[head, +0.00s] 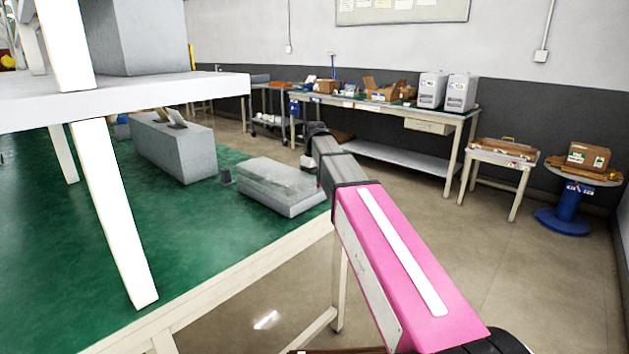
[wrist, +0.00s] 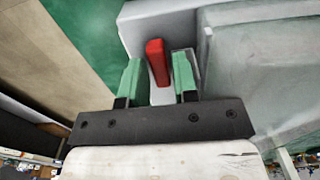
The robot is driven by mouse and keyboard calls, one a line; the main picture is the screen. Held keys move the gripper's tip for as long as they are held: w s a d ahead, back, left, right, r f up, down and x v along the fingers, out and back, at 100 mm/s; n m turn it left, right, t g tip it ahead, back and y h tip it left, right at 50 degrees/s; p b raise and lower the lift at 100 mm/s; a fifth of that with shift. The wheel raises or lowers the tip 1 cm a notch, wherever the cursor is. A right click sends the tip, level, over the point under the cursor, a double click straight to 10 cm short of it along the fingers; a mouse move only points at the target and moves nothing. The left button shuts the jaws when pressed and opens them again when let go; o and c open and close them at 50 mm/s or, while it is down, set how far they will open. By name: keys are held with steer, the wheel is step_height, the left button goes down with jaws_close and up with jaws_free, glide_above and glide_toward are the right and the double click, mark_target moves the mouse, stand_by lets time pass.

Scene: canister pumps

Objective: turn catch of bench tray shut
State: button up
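The bench tray (head: 290,203) is a pale grey box with a clear cover, on the green bench top near its right edge. In the wrist view, its pale grey end (wrist: 188,18) and clear cover (wrist: 255,75) fill the upper right. A red catch (wrist: 156,58) stands out from that end. My gripper (wrist: 157,66) is open, with one green finger on each side of the catch. A gap shows between the catch and each finger. In the head view my arm hides the fingers and the catch.
The green bench (head: 215,243) also carries a grey block-shaped unit (head: 172,147) and a small dark block (head: 226,176) left of the tray. A white shelf (head: 165,94) on legs stands over the bench at left. Bare floor (head: 480,270) lies to the right.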

jaws_close()
steer(key=shift+n, duration=0.4)
steer(key=n, duration=0.2)
steer(key=shift+n, duration=0.4)
steer(key=n, duration=0.3)
steer(key=shift+n, duration=0.4)
steer(key=n, duration=1)
steer(key=shift+n, duration=0.4)
